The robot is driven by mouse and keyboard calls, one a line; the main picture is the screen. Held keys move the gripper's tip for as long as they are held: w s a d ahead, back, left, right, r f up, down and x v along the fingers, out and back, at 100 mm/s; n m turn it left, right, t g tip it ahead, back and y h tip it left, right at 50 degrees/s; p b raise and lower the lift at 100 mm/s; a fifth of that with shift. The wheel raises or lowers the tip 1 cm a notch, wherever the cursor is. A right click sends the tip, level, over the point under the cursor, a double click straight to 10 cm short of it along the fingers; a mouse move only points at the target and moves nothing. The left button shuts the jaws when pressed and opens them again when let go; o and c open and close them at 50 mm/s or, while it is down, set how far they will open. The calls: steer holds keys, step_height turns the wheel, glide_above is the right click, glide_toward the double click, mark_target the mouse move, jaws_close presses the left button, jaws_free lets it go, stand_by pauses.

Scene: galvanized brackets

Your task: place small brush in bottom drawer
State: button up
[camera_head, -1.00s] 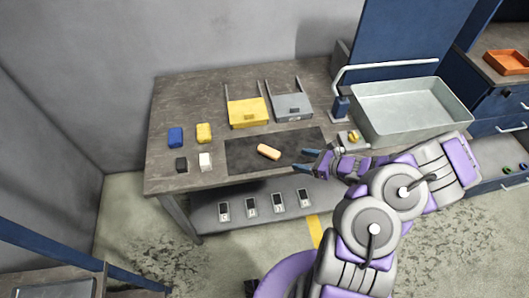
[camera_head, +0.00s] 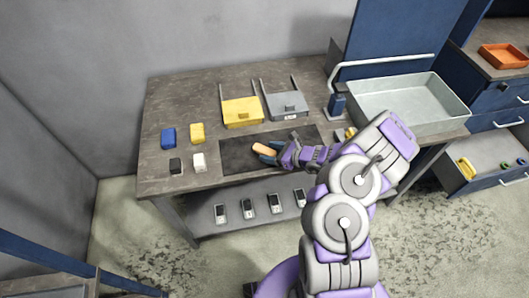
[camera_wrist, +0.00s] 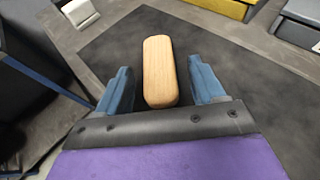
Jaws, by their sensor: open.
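The small brush shows as a light wooden block with rounded ends (camera_wrist: 160,70), lying on the black mat (camera_head: 232,155) on the workbench. No bristles show. My gripper (camera_head: 268,153) is at the brush from the right. In the wrist view my gripper (camera_wrist: 160,88) is open, with one blue finger on each side of the brush's near end and a gap on both sides.
A yellow bin (camera_head: 242,111) and a grey bin (camera_head: 287,104) stand behind the mat. Blue (camera_head: 168,138), yellow (camera_head: 197,132), black (camera_head: 175,166) and white (camera_head: 199,162) blocks sit at left. An orange tray (camera_head: 503,56) tops the cabinet.

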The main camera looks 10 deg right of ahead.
mark_target(267, 151)
steer(key=shift+x, duration=1.55)
steer(key=c, duration=1.1)
steer(key=shift+c, duration=0.2)
steer(key=shift+r, duration=0.15)
steer(key=shift+r, duration=0.55)
steer(key=shift+s+d+r+p, duration=0.2)
steer(key=shift+s+r, duration=0.1)
steer(key=shift+r, duration=0.3)
steer(key=shift+s+d+r+p, duration=0.15)
steer(key=shift+s+r, duration=0.1)
steer(key=shift+r, duration=0.4)
steer(key=s+d+p, duration=0.1)
steer(key=s+d, duration=0.1)
steer(key=s, duration=0.4)
steer(key=s+d+r+p, duration=0.1)
steer(key=s+d, duration=0.2)
steer(key=s, duration=0.4)
steer(key=shift+s, duration=0.3)
